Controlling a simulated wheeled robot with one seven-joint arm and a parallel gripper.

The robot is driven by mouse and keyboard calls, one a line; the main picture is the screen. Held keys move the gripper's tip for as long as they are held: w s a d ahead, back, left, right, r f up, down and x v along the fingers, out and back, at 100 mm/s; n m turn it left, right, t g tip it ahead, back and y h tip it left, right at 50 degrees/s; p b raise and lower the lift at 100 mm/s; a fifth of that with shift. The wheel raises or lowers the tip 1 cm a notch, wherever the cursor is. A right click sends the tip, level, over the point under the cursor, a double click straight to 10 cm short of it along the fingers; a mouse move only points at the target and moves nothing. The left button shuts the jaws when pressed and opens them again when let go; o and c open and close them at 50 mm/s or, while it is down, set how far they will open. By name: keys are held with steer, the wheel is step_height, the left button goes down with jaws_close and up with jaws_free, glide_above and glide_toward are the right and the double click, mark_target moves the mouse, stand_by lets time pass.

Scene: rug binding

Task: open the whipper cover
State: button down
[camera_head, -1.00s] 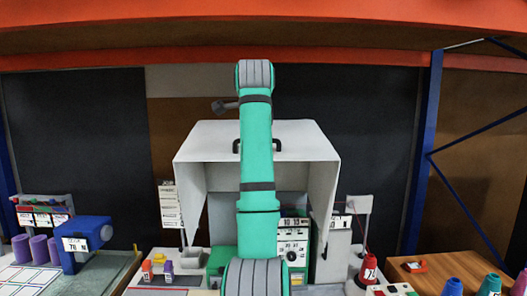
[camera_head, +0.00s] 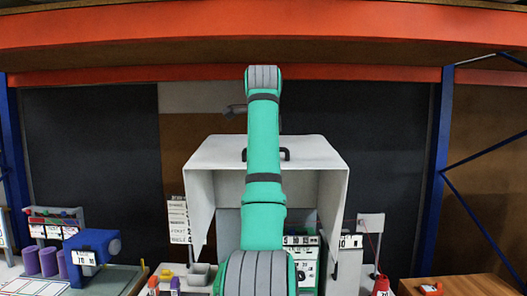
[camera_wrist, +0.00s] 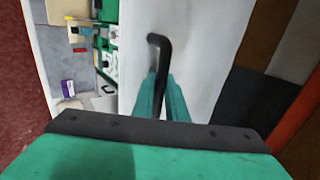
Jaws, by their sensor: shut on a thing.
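The whipper cover (camera_head: 315,152) is a large light-grey hood, raised and tilted, with the machine showing beneath it. A black bar handle (camera_head: 286,154) is on its front, partly hidden by my arm. In the wrist view the handle (camera_wrist: 159,44) runs down between the fingers of my gripper (camera_wrist: 163,95), which is shut on it. The cover (camera_wrist: 205,60) fills the middle of that view. My gripper's fingers are hidden behind my arm in the head view.
A blue machine (camera_head: 92,250) and purple spools (camera_head: 48,262) stand at the left. A wooden table (camera_head: 458,287) is at the right. A blue rack post (camera_head: 437,180) rises at the right, and an orange beam (camera_head: 265,35) crosses overhead.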

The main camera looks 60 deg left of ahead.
steer(key=c, duration=1.8)
jaws_free()
steer(key=shift+o, duration=0.2)
steer(key=shift+w, duration=0.1)
steer(key=v, duration=1)
steer(key=shift+d+r, duration=0.15)
steer(key=shift+r, duration=0.1)
